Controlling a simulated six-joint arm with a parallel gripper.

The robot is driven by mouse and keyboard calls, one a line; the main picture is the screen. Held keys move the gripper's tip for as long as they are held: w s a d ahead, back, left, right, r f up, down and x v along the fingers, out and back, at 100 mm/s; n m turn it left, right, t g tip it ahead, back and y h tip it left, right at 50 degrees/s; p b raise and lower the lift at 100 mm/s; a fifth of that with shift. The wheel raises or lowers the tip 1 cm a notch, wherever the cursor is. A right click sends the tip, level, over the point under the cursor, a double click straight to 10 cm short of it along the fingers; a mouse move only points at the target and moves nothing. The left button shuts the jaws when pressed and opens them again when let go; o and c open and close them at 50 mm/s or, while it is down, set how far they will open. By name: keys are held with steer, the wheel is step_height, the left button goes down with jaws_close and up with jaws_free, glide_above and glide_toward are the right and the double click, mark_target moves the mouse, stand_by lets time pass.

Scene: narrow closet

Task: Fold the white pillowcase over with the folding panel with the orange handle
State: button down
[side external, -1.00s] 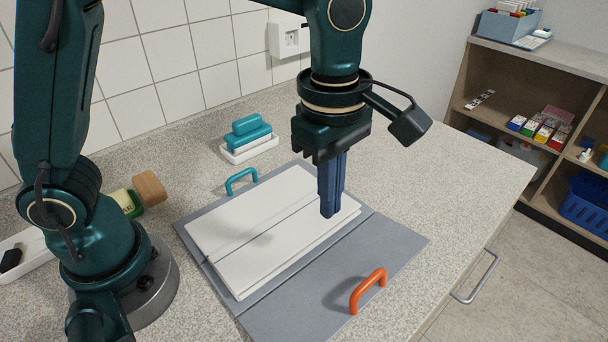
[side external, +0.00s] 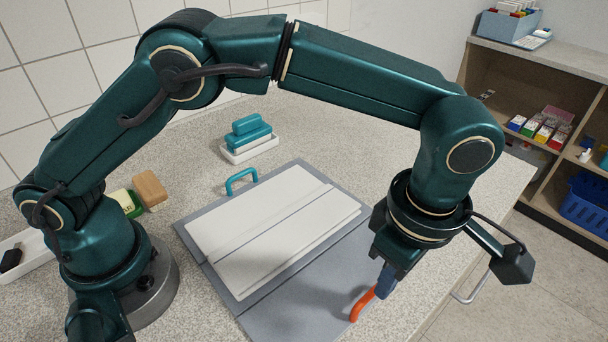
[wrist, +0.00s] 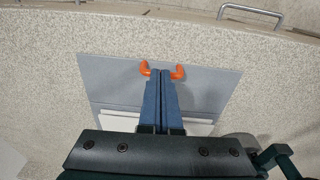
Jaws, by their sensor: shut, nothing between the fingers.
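The white pillowcase (side external: 262,222) lies flat on the grey folding board (side external: 200,245), with a strip along its length towards the front panel. The front panel (side external: 285,305) lies flat and carries the orange handle (side external: 362,304). My gripper (side external: 384,290) points down at the orange handle and hides part of it in the side view. In the wrist view my gripper (wrist: 162,78) is shut, its blue fingers together, with the orange handle (wrist: 178,73) showing on both sides of the tips. I cannot tell whether they touch it. A teal handle (side external: 241,180) stands on the far panel.
A white tray with teal blocks (side external: 250,140) stands behind the board. A wooden-backed brush (side external: 150,188) and a white tray (side external: 30,250) lie near my base. The counter's front edge and a drawer handle (side external: 478,284) are close to my gripper.

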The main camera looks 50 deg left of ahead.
steer(key=shift+d+f, duration=0.5)
steer(key=shift+f, duration=0.4)
steer(key=r, duration=0.5)
steer(key=shift+d, duration=0.2)
